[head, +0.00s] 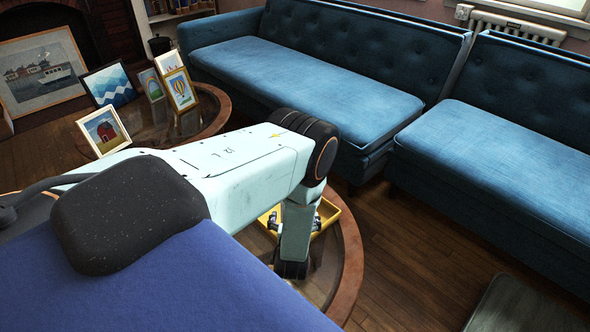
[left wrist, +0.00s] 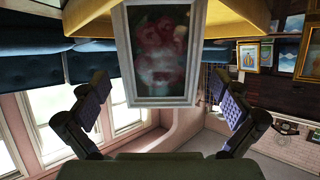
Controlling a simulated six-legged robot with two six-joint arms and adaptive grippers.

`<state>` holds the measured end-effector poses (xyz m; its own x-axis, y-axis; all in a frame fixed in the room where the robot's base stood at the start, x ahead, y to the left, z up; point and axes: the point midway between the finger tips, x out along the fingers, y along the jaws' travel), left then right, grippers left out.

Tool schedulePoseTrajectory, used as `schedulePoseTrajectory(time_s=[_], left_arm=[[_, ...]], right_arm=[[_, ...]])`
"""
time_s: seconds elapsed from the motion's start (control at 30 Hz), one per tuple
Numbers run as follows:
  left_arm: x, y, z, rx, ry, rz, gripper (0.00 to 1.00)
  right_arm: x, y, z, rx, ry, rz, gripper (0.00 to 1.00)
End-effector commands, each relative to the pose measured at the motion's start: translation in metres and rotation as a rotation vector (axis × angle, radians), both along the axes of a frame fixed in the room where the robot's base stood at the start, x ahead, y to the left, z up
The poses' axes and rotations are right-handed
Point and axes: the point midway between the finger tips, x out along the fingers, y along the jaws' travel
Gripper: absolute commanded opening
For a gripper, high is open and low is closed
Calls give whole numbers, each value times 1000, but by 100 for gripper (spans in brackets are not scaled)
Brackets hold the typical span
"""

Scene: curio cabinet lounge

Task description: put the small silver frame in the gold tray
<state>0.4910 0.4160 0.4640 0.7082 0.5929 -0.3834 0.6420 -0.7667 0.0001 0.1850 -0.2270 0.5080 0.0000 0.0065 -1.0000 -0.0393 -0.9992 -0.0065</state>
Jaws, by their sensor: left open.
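The gold tray (head: 329,209) lies on the round glass table, partly hidden behind my left arm in the head view. A piece of it also shows along the top of the left wrist view (left wrist: 82,12). The small silver frame (left wrist: 128,60), with a dark picture of reddish and pale shapes, stands between my left fingers against the tray in that inverted view. Whether it rests on the tray cannot be told. It is hidden in the head view. My left gripper (left wrist: 160,88) is open, its padded fingers apart from the frame on both sides. My right gripper is not in view.
A barn picture (head: 104,130), a balloon picture (head: 180,90) and a blue mountain picture (head: 109,85) stand at the left and back. A ship picture (head: 43,72) leans farther back. Blue sofas (head: 300,82) stand behind the table.

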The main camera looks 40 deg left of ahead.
Motion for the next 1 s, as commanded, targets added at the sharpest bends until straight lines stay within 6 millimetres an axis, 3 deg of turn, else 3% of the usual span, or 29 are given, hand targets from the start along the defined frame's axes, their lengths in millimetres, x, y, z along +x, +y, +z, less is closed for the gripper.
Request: schedulePoseTrajectory(time_s=[0.2,0.5,1.0], left_arm=[[-33,-29,22,0,4,-4,100],[-67,-56,38,0,1,-1,100],[-73,-61,40,0,-1,0,100]], right_arm=[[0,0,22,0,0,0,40],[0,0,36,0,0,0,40],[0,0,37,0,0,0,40]])
